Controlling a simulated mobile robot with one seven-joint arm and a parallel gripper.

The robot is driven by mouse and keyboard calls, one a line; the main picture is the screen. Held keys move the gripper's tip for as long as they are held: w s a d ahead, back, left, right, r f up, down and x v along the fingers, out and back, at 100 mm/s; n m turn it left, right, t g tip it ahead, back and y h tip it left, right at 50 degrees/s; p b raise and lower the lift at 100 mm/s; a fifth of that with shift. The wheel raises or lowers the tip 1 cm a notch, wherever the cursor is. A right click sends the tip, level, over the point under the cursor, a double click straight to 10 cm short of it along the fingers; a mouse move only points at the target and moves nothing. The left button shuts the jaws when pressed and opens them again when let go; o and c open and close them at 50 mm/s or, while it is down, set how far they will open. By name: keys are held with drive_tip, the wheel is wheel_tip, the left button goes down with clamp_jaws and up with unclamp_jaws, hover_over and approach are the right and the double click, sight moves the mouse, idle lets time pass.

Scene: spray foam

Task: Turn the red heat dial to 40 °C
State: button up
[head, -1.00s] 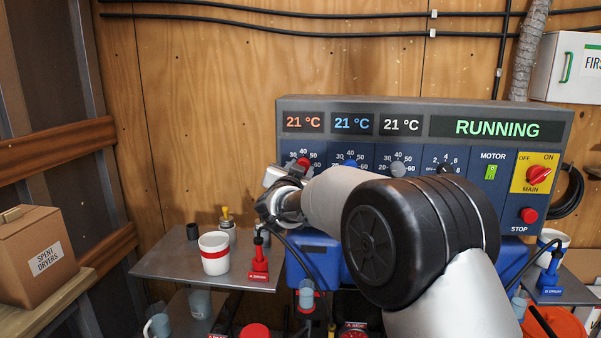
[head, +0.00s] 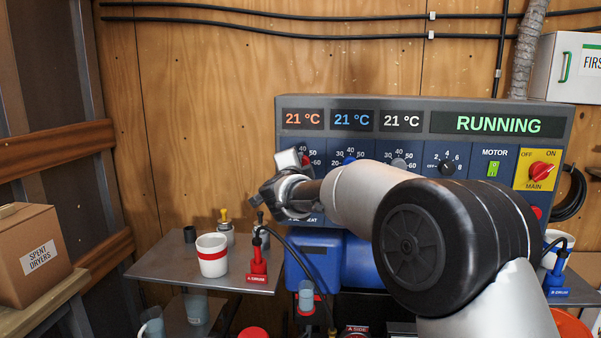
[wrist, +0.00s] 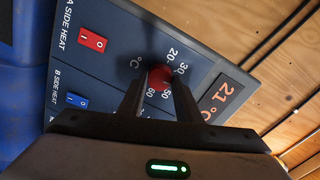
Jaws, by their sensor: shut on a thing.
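The red heat dial (wrist: 160,76) shows between the two fingers in the wrist view, on the dark panel marked A SIDE HEAT. In the head view only a sliver of the dial (head: 307,160) shows beside my gripper (head: 299,161). My gripper (wrist: 158,82) is shut on the dial, one finger on each side of it. The fingers hide part of the dial and its scale; the numbers 20, 30, 50 and 60 show around it. I cannot make out where its pointer stands. The orange readout (head: 303,120) above it shows 21 °C.
A blue dial (head: 349,160) and a grey dial (head: 399,163) sit to the right on the same panel. A red rocker switch (wrist: 92,40) and a blue rocker switch (wrist: 76,100) are nearby. A metal shelf (head: 160,268) holding a white cup (head: 212,262) lies below left.

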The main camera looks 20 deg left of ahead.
drive_tip(key=shift+m+b, duration=0.3)
drive_tip(key=shift+m, duration=0.3)
drive_tip(key=o, duration=1)
drive_tip(key=shift+o, duration=0.2)
drive_tip(key=v, duration=1.7)
drive_tip(key=shift+s, duration=0.2)
drive_tip(key=shift+d+r, duration=0.15)
drive_tip(key=shift+r, duration=0.05)
